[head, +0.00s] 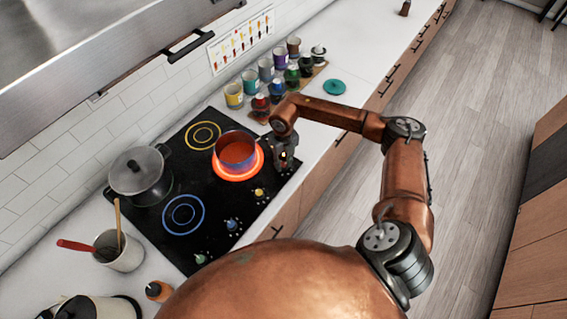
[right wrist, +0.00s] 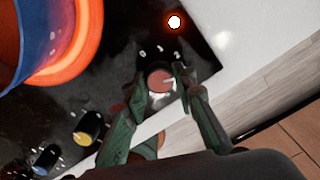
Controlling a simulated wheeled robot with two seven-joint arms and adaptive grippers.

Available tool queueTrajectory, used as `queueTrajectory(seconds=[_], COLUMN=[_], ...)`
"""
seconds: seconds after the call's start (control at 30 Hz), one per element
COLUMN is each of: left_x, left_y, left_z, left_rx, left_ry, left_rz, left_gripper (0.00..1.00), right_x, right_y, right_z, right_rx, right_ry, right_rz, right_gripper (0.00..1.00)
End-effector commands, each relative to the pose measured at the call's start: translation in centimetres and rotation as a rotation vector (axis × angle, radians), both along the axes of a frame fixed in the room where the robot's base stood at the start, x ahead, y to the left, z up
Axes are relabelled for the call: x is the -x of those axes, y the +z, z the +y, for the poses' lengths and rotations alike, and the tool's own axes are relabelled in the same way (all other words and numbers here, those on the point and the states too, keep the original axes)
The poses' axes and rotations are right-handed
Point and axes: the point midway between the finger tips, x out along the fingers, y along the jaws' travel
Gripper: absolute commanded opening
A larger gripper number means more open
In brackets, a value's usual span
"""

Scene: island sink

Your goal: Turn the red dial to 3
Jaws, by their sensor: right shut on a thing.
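The red dial (right wrist: 160,80) sits at the right end of the black cooktop (head: 190,135), near its front edge. In the right wrist view it lies between the two green-grey fingers of my right gripper (right wrist: 160,84), which is shut on it. In the head view my right gripper (head: 284,160) covers the dial. The burner (head: 240,178) under the blue pot (head: 221,151) glows orange-red. My left gripper is not in view.
The yellow dial (head: 258,194) and blue dial (head: 232,224) are along the front edge. The pot holds red liquid and stands close to my right gripper. A lidded grey pot (head: 140,178) stands at left. Several jars (head: 234,95) line the wall behind. A small light (right wrist: 174,21) glows orange-white.

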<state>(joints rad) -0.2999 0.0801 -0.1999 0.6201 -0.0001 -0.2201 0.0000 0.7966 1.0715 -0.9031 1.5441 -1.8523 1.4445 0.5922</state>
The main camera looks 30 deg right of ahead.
Motion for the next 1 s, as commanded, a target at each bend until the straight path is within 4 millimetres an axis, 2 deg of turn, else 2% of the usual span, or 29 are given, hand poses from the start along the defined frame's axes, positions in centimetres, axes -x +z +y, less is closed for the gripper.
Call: queueTrajectory(seconds=[0.3, 0.77, 0.8, 1.0], left_x=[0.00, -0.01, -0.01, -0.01], left_y=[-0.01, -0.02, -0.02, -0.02], left_z=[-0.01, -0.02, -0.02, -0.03], left_rx=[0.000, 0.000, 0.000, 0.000], left_ry=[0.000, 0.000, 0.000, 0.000], left_rz=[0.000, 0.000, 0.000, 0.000], left_gripper=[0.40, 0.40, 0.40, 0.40], right_x=[-0.12, -0.14, -0.14, -0.08], right_y=[0.14, 0.15, 0.15, 0.09], right_z=[-0.04, -0.03, -0.03, -0.02], right_rx=[0.000, 0.000, 0.000, 0.000], right_ry=[-0.096, -0.108, -0.108, -0.108], right_rz=[-0.003, -0.004, -0.004, -0.002], right_gripper=[0.01, 0.01, 0.26, 0.40])
